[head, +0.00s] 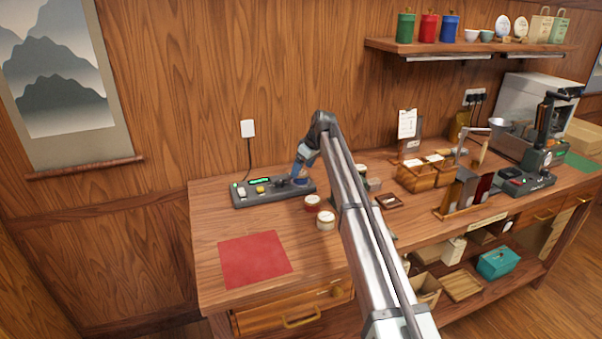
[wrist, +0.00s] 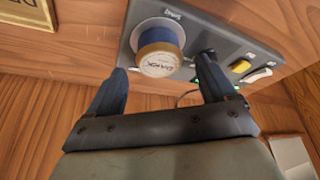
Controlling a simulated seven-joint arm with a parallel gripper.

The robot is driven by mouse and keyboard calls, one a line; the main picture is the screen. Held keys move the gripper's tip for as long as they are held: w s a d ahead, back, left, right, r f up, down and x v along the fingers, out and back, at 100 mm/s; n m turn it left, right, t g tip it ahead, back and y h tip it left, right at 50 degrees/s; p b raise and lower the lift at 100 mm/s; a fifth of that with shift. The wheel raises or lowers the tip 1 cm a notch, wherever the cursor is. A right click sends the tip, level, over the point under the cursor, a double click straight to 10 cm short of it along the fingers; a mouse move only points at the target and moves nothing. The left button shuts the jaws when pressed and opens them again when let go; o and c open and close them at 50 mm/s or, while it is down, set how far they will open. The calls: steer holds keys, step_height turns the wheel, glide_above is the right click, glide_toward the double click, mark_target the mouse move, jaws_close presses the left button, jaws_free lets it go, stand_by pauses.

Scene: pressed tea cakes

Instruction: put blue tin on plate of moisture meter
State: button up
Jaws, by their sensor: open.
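The blue tin (wrist: 162,37), with a gold rim and a pale label, sits on the round plate (wrist: 139,28) of the moisture meter (wrist: 190,20) in the wrist view. In the head view the grey moisture meter (head: 247,201) lies on the bench at the back left, and the tin (head: 303,181) is partly hidden by my gripper (head: 299,173). In the wrist view my gripper (wrist: 163,68) is open, its fingers spread to either side of the tin with gaps, not clamping it.
A red tin (head: 312,203) and a white-labelled tin (head: 326,220) stand close to the meter's right end. A red mat (head: 254,259) lies at the front left. Wooden boxes (head: 425,176) stand further right. The bench around the mat is clear.

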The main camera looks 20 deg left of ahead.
steer(key=v, duration=0.8)
steer(key=shift+d+r, duration=0.15)
steer(key=shift+r, duration=0.1)
